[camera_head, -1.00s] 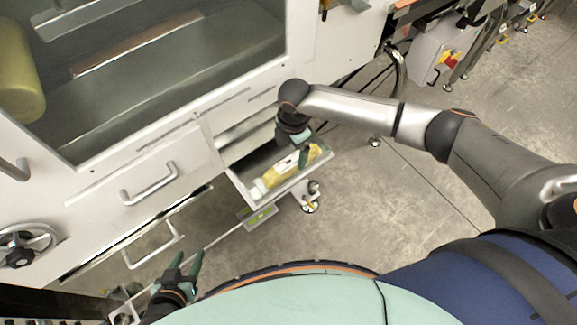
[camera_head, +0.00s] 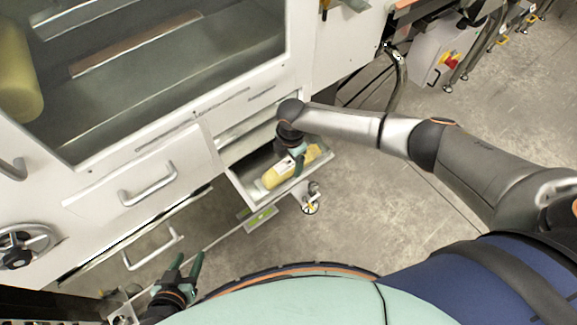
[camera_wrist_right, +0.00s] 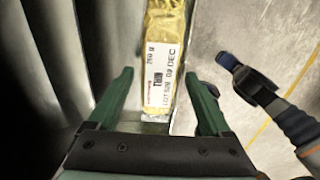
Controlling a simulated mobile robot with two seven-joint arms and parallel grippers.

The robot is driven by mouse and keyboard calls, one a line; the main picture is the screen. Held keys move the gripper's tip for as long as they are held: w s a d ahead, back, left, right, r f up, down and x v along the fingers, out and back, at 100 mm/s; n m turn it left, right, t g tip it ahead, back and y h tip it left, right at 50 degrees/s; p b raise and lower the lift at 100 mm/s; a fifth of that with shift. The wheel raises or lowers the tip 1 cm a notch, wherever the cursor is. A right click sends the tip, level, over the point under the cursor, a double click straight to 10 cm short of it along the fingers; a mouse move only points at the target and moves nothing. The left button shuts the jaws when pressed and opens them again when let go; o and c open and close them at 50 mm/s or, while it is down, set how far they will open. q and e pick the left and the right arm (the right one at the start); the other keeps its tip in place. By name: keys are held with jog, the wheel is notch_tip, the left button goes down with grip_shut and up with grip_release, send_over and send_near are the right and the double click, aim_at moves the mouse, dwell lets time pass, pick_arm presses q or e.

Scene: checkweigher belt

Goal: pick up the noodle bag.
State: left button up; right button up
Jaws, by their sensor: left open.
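The noodle bag (camera_head: 276,178) is a yellow packet lying in an open tray (camera_head: 240,190) that juts from the white machine. In the right wrist view the bag (camera_wrist_right: 166,22) shows a white printed label facing up. My right gripper (camera_head: 296,163) is over the tray at the bag. Its green fingers (camera_wrist_right: 159,76) are open, one on each side of the bag's near end in the picture; I cannot tell if they touch it. My left gripper (camera_head: 188,258) is open and empty, low at the left, well apart from the bag.
The white machine body with a drawer handle (camera_head: 148,186) stands left of the tray. The tray's walls surround the bag closely. A small wheeled foot (camera_head: 311,206) is under the tray.

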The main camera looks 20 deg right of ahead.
grip_shut()
dwell(0.4)
jog(key=shift+r, duration=0.1)
